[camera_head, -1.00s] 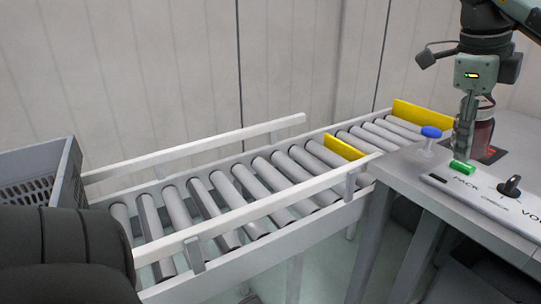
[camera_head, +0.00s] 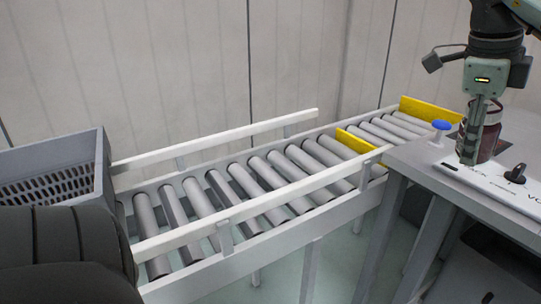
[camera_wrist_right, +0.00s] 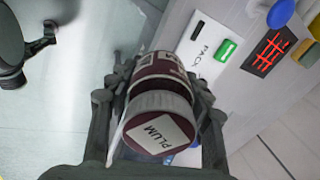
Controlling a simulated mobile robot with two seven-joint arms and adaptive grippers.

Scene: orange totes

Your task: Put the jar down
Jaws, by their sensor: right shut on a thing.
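The jar, dark red with a grey lid, is held by my right gripper (camera_head: 470,148). In the head view the jar (camera_head: 489,139) shows partly behind the fingers, over the grey bench (camera_head: 415,160). In the right wrist view the jar (camera_wrist_right: 155,70) sits between the two fingers (camera_wrist_right: 155,100), and its lid label reads PLUM. The fingers are shut on its sides. Whether its base touches anything is hidden. My left gripper is not in view.
A blue button (camera_head: 441,125) stands nearby. The wrist view shows a green button (camera_wrist_right: 226,50) and a red-lit display (camera_wrist_right: 268,52). A roller conveyor (camera_head: 260,185) and grey crate (camera_head: 104,165) are left.

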